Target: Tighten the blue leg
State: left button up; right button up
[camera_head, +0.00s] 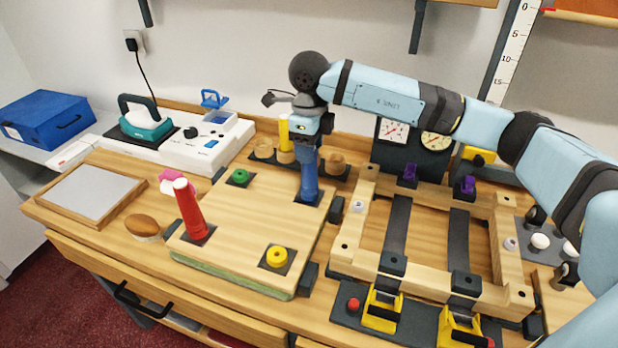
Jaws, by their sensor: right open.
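The blue leg (310,182) stands upright on a dark square pad at the far right corner of the wooden board (235,222). My right gripper (311,142) comes down over the top of the blue leg from above. Its jaws are open around or just above the leg's upper end; the fingers are small here, and contact cannot be told. The leg's top is hidden by the gripper. A red leg (188,208) stands slightly tilted on the board's near left pad. My left gripper is not in view.
A green piece (240,176) and a yellow piece (277,256) sit on the board's other pads. A wooden frame (345,225) with clamps stands to the right. A holder with a yellow leg (284,135) is behind. A brown oval brush (142,225) lies left.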

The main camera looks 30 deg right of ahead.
jog(key=shift+f+n+b, duration=0.15)
jog(key=shift+n+b, duration=0.35)
jog(key=shift+n, duration=0.2)
jog(key=n+b, duration=0.2)
jog(key=n, duration=0.2)
jog(key=shift+n, duration=0.3)
jog(key=n+b, duration=0.1)
jog(key=n, duration=0.2)
jog(key=n+b, duration=0.1)
jog(key=n, duration=0.1)
jog(key=shift+n, duration=0.3)
jog(key=c, duration=0.7)
